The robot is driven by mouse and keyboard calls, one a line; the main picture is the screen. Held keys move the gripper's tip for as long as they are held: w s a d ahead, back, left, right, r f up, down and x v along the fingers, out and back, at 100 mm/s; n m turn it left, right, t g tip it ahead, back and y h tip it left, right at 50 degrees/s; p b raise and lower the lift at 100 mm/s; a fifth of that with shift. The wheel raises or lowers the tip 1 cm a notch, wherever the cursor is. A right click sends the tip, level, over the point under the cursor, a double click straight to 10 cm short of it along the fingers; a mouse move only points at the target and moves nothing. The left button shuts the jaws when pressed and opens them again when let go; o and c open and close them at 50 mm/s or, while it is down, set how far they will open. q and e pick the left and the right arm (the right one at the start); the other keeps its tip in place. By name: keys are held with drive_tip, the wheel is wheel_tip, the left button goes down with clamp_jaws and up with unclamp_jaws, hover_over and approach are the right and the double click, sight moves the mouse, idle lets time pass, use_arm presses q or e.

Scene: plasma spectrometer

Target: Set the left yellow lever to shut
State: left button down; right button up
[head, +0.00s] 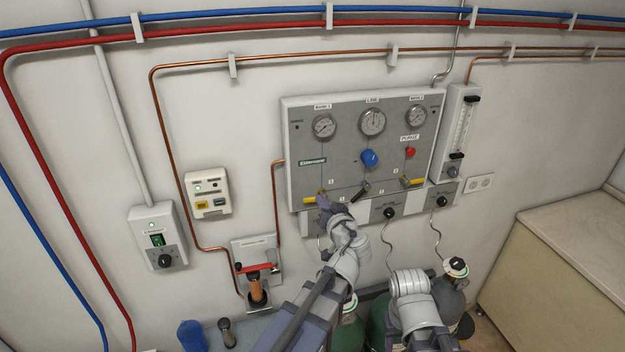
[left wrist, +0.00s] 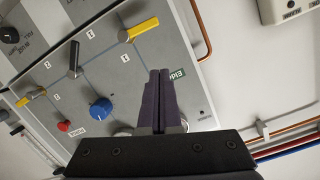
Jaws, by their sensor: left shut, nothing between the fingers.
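The left yellow lever (head: 309,200) sits at the lower left of the grey gauge panel, its handle lying roughly level along the panel. In the left wrist view, which shows the panel turned round, this lever (left wrist: 141,28) is near the top. My left gripper (head: 323,201) is in front of the panel's lower left, just right of the lever's handle. In the wrist view its two dark fingers (left wrist: 159,73) are together and empty, with a gap in the picture between their tips and the lever. My right arm shows at the lower right; its gripper is not visible.
The panel (head: 300,135) also carries a blue knob (head: 369,158), a red knob (head: 410,152), a black lever (head: 361,191) and a right yellow lever (head: 411,183). A red-handled valve (head: 257,268) is at lower left. Gas cylinders (head: 449,298) stand below.

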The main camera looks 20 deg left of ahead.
use_arm(q)
drive_tip(key=r+n+p, duration=0.2)
drive_tip(key=n, duration=0.1)
drive_tip(key=b, duration=0.3)
hover_over(311, 200)
drive_tip(key=v, duration=0.2)
wheel_tip(311, 200, down, 3)
drive_tip(key=shift+w+f+n+g, duration=0.15)
drive_tip(key=shift+n+g, duration=0.15)
wheel_tip(311, 200, down, 2)
drive_tip(key=shift+f+b, duration=0.1)
drive_tip(key=shift+b, duration=1.05)
drive_tip(key=shift+s+f+b, duration=0.25)
drive_tip(key=shift+f+b, duration=0.55)
use_arm(e)
drive_tip(key=shift+f, duration=1.75)
use_arm(q)
drive_tip(key=shift+s+a+f+b, duration=0.1)
drive_tip(key=shift+a+f+b, duration=0.05)
drive_tip(key=shift+f+b, duration=0.55)
drive_tip(key=shift+r, duration=0.15)
use_arm(e)
drive_tip(key=shift+f, duration=0.6)
